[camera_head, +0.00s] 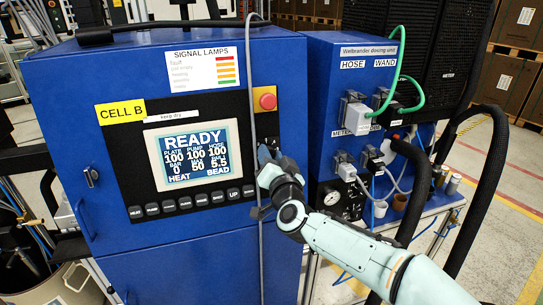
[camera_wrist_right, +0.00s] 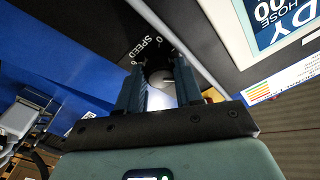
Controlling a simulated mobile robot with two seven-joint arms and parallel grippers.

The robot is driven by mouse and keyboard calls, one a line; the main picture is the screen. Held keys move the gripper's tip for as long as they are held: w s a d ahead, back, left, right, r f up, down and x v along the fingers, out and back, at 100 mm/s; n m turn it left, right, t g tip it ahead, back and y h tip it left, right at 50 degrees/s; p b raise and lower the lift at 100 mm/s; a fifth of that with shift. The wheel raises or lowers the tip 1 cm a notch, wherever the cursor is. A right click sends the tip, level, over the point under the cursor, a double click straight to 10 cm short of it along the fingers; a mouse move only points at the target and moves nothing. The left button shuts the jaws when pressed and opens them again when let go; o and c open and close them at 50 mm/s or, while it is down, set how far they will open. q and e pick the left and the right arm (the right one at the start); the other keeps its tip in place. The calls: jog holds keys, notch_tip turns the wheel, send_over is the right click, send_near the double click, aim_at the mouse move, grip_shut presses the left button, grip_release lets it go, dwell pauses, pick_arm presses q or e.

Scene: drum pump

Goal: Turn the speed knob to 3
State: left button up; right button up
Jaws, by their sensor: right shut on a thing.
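The speed knob (camera_wrist_right: 160,80) is a small greyish round part between the fingers of my right gripper (camera_wrist_right: 159,68) in the right wrist view. The white word SPEED (camera_wrist_right: 152,50) is printed on the dark panel beside it, with small scale marks partly covered by the fingers. I cannot read where the knob points. In the head view my right gripper (camera_head: 266,158) is at the right edge of the blue cabinet's (camera_head: 190,255) control panel, below the red button, and hides the knob. The gripper is shut on the knob. My left gripper is not in view.
The lit display (camera_head: 194,155) reads READY, with a row of buttons below. A red stop button (camera_head: 267,101) sits just above my right gripper. A grey cable (camera_head: 250,80) hangs down close beside it. The blue dosing unit (camera_head: 325,75) with hoses stands to the right.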

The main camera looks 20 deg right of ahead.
jog(key=shift+a+m+g+h+p, duration=0.1)
jog(key=shift+m+g+h+p, duration=0.3)
jog(key=shift+m, duration=1.8)
jog(key=shift+a+m+g+h+p, duration=0.15)
jog(key=shift+m+h, duration=0.45)
jog(key=shift+m, duration=1.6)
jog(key=shift+d, duration=0.1)
jog(key=o, duration=1)
jog(key=shift+o, duration=0.2)
jog(key=s+a+b, duration=0.1)
jog(key=s+a, duration=0.1)
jog(key=s, duration=1.1)
jog(key=shift+r+b, duration=0.3)
jog(key=shift+b, duration=0.1)
